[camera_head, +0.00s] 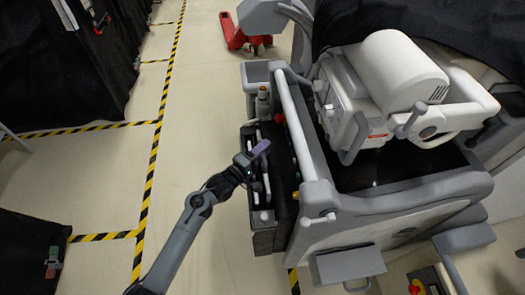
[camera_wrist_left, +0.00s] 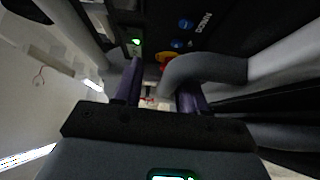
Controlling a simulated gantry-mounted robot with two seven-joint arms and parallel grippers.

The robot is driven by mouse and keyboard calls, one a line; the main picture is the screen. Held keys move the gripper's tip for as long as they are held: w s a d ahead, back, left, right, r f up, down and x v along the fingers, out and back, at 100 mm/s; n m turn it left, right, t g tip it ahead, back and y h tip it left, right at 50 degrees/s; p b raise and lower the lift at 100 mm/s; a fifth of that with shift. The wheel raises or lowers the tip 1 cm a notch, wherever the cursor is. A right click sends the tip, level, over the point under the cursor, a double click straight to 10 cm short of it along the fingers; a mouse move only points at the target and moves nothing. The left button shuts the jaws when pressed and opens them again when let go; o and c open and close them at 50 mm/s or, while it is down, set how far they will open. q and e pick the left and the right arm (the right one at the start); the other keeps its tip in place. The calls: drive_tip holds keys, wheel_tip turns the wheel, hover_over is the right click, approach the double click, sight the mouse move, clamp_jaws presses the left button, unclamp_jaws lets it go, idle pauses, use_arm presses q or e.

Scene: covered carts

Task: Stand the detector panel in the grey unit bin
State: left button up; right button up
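The mobile unit (camera_head: 345,215) is a grey cart with a white machine head on top. A narrow dark-grey bin (camera_head: 263,242) hangs on its left side, with upright pale-edged pieces (camera_head: 265,178) inside. I cannot tell which, if any, is the detector panel. My left gripper (camera_head: 262,149) is over the bin's upper part, by the unit's side. In the left wrist view its two purple fingers (camera_wrist_left: 158,95) are apart. A curved grey handle (camera_wrist_left: 205,68) ends near the gap between them, and contact is unclear. My right gripper is not in view.
A long pale rail (camera_head: 293,120) runs along the unit beside the bin. A small open grey box (camera_head: 257,72) sits at the bin's far end. Black-covered carts (camera_head: 60,70) stand at the left. The taped floor (camera_head: 200,100) left of the unit is clear.

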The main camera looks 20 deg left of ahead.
use_arm(q)
drive_tip(key=o, duration=0.3)
drive_tip(key=shift+r, duration=0.25)
drive_tip(key=shift+f, duration=0.3)
drive_tip(key=shift+s+a+r, duration=0.1)
drive_tip(key=shift+s, duration=0.25)
drive_tip(key=p+v, duration=0.2)
drive_tip(key=v, duration=0.8)
drive_tip(key=shift+s+f, duration=0.1)
drive_tip(key=shift+f, duration=0.15)
